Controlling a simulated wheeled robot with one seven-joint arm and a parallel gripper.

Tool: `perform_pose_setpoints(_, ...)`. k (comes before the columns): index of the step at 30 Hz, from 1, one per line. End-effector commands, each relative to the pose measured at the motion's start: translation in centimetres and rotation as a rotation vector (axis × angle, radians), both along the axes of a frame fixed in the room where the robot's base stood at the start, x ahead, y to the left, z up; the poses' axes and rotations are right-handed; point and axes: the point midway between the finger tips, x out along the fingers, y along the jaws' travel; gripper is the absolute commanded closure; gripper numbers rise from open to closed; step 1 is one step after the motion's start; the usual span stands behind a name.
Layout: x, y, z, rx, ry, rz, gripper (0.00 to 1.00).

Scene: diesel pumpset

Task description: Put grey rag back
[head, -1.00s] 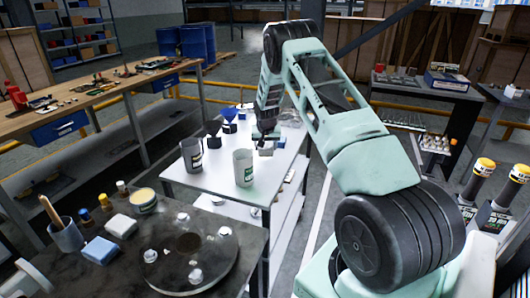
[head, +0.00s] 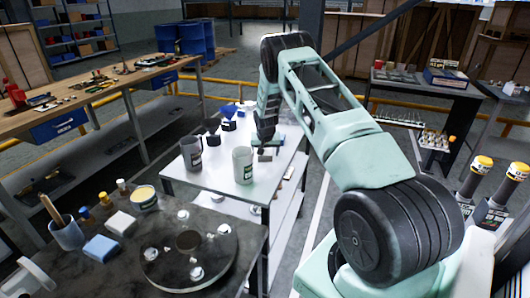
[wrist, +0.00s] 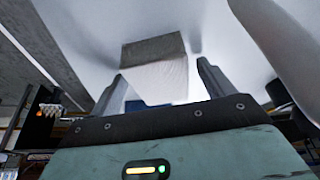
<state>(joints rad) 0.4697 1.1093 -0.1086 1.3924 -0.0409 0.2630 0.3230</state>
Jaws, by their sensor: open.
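The grey rag (wrist: 154,50), a folded block-like cloth, lies on the white table (wrist: 80,45) in the wrist view. My gripper (wrist: 162,70) is open, with one finger on each side of the rag's near end. I cannot tell whether the fingers touch it. In the head view my gripper (head: 266,148) is low over the right part of the white table (head: 215,180), and it largely hides the rag there.

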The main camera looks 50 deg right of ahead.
Motion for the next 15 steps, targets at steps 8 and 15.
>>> perform_pose_setpoints(8,-0.3,0.3,1.6,-0.001,-0.003,0.000,0.19)
perform_pose_setpoints(15,-1.6,1.6,5.8,-0.001,-0.003,0.000,0.19)
